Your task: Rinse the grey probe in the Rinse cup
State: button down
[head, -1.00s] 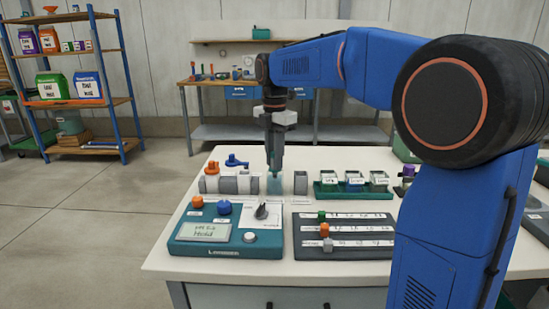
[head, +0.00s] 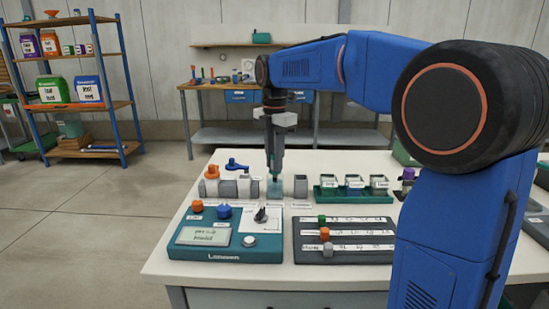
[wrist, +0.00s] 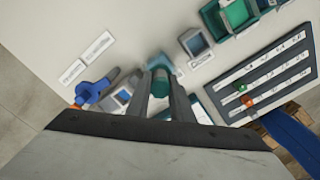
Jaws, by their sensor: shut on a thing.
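My gripper (head: 274,173) points straight down over the back row of the bench. It is shut on a slim probe whose dark teal head (wrist: 160,84) shows between the fingertips in the wrist view. The probe's lower part is hard to make out, so I cannot confirm its grey colour. A see-through teal cup (head: 275,190) stands directly under the fingers and looks like the Rinse cup; its label is too small to read. The probe is in line with the cup, its tip apparently at or inside it; the depth is unclear.
Left of the cup stand holders with an orange-topped (head: 212,172) and a blue-topped probe (head: 237,164). A grey square cup (head: 300,186) is close on the right. A green tray (head: 353,197) holds several small cups. The console (head: 248,256) and slider board (head: 343,256) lie in front.

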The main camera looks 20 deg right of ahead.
jog(key=shift+f, duration=0.4)
jog(key=shift+r, duration=0.15)
jog(key=shift+r, duration=0.7)
jog(key=shift+f, duration=0.1)
jog(key=shift+f, duration=0.75)
jog(key=shift+r, duration=0.1)
jog(key=shift+r, duration=4.2)
